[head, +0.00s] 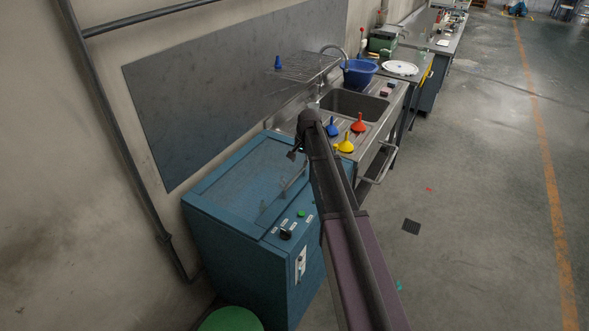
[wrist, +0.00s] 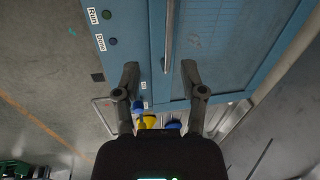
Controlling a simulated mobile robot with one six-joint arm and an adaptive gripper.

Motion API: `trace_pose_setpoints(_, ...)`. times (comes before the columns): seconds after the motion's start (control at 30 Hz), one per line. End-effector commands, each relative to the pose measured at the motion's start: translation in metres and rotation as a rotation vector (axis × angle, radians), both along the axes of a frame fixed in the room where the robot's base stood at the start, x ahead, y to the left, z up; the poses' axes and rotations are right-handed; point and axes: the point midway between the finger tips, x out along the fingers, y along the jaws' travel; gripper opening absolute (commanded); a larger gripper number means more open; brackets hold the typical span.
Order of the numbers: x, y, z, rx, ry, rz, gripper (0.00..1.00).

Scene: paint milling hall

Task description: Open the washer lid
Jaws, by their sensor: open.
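The washer (head: 245,255) is a blue cabinet against the wall at the left of the sink in the head view. Its lid (head: 235,180) lies shut on top, with a pale bar handle (head: 293,181) near its front edge. In the wrist view the lid (wrist: 235,40) fills the upper right, and the handle (wrist: 168,38) runs up and down. My gripper (wrist: 161,85) is open and empty. The near end of the handle lies just beyond and between its fingertips in the picture; I see no contact. In the head view my arm partly hides the gripper.
Green button (head: 301,212) and black knob (head: 285,235) sit on the washer's front panel. The sink counter (head: 372,128) adjoins it, with blue (head: 332,127), yellow (head: 346,143) and red (head: 358,123) funnels close to my arm. The floor at right is mostly clear.

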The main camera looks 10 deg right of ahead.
Motion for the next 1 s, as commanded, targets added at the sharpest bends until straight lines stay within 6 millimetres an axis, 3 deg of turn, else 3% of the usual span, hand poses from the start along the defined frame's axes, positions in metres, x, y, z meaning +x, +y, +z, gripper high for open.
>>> trace_pose_setpoints(0.03,0.013,-0.004,0.011,0.005,-0.002,-0.019,0.53)
trace_pose_setpoints(0.2,0.025,-0.010,0.016,0.016,-0.003,-0.057,0.53)
trace_pose_setpoints(0.67,0.025,-0.010,0.014,0.018,-0.003,-0.061,0.53)
trace_pose_setpoints(1.0,0.027,-0.008,0.000,0.018,-0.003,-0.061,0.53)
